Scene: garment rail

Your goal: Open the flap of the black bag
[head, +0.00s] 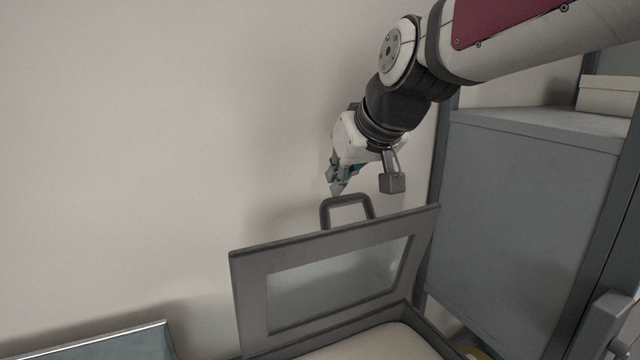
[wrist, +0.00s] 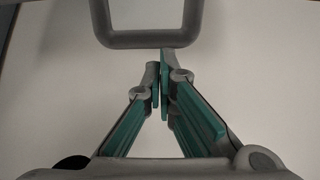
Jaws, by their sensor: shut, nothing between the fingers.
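The bag's flap (head: 252,296) is a dark grey frame with a pale see-through panel, and it stands raised above the bag body (head: 415,322). A looped handle (head: 326,213) rises from the flap's top edge, and it also shows at the top of the wrist view (wrist: 150,39). My gripper (head: 336,190) is shut and empty, just above and beside the handle in the head view. In the wrist view the green-padded fingers (wrist: 160,70) meet just short of the handle's bar; I cannot tell whether they touch it. Most of the bag body is below the picture.
A grey cabinet (head: 530,190) stands to the right, with a pale box (head: 608,94) on top. A glass-topped surface (head: 120,345) lies at the lower left. A plain wall (head: 150,130) is behind, and the space left of my gripper is clear.

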